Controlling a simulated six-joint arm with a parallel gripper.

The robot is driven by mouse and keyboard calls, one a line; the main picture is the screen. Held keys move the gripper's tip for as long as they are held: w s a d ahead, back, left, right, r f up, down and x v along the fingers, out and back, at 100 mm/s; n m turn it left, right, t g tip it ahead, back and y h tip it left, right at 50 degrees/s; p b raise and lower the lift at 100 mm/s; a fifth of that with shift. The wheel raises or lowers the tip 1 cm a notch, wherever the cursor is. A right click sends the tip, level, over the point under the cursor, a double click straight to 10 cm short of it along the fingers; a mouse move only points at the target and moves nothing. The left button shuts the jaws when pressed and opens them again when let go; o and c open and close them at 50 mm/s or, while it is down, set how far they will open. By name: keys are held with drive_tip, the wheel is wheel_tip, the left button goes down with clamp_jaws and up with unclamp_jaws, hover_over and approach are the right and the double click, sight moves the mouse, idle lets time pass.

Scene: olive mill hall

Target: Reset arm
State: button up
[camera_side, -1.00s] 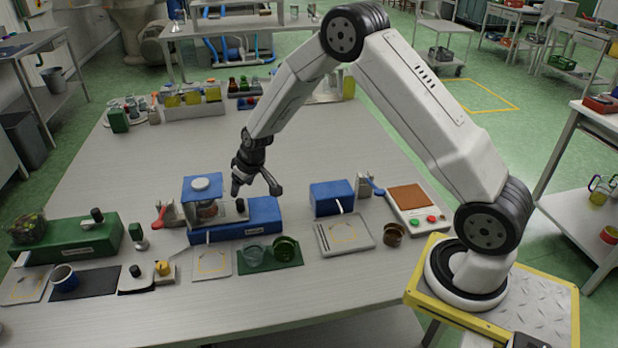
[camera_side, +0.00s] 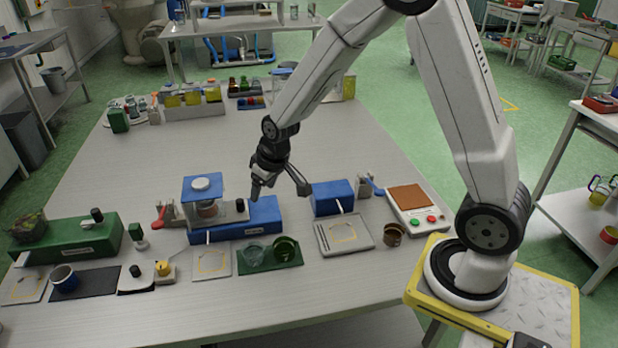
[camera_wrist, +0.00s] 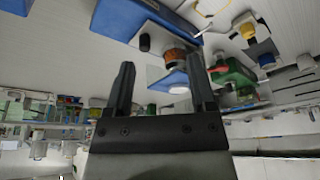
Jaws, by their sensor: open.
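My gripper (camera_side: 279,193) is open and empty. In the side view it hangs above the table, just behind and over the right part of the blue machine (camera_side: 262,212) with the blue-topped jar unit (camera_side: 203,188). In the wrist view the two dark fingers (camera_wrist: 160,88) stand apart with nothing between their tips. The blue machine also shows past them in the wrist view (camera_wrist: 172,22), with an amber-coloured part beside it.
A bottle rack (camera_side: 195,111) stands at the back. The table's middle is clear.

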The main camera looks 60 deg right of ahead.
drive_tip(key=s+a+r, duration=0.1)
drive_tip(key=s, duration=0.7)
drive_tip(key=s+a+r+g, duration=0.1)
drive_tip(key=s, duration=0.6)
drive_tip(key=shift+s+a+r, duration=0.3)
drive_tip(key=shift+s+r, duration=0.05)
drive_tip(key=shift+r, duration=0.05)
